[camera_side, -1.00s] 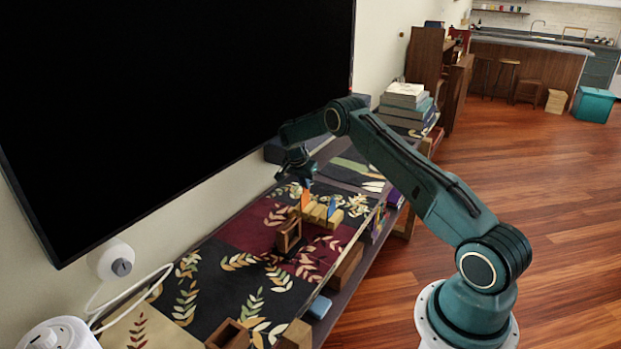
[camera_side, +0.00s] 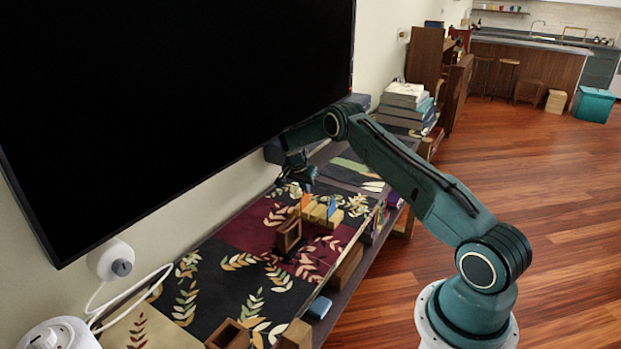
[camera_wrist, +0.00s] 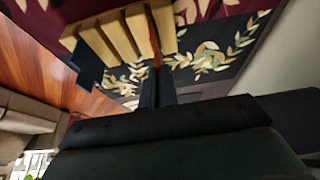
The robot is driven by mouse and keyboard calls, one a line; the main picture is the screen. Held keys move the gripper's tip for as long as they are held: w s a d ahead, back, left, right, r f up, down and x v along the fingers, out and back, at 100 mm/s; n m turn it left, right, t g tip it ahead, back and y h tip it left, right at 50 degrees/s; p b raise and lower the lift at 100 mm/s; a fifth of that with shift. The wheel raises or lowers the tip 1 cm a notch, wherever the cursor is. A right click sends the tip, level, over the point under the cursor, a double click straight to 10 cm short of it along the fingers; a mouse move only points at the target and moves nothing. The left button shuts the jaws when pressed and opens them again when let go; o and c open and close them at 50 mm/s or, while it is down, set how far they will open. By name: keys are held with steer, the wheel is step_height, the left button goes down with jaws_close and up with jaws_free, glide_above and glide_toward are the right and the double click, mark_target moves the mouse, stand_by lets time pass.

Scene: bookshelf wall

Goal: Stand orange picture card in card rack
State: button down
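The card rack (camera_side: 318,214) is a row of pale wooden bars on the patterned shelf top. Its bars also show at the top of the wrist view (camera_wrist: 118,38). The orange picture card (camera_side: 305,199) is upright at the rack's left end, just below my gripper (camera_side: 308,182). In the wrist view my gripper (camera_wrist: 158,88) has its dark fingers close together, with a thin orange-brown edge between them, apparently the card seen edge-on. The fingers are beside the bars. How deep the card's lower edge sits is hidden.
A blue card (camera_side: 332,206) stands in the rack and shows dark in the wrist view (camera_wrist: 86,68). A small open wooden box (camera_side: 288,236) stands in front of the rack. A large black screen (camera_side: 170,100) hangs close behind. Stacked books (camera_side: 404,106) stand farther right.

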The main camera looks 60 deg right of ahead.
steer(key=c, duration=1.2)
jaws_free()
steer(key=shift+r, duration=0.15)
steer(key=shift+r, duration=3.35)
steer(key=shift+r, duration=0.1)
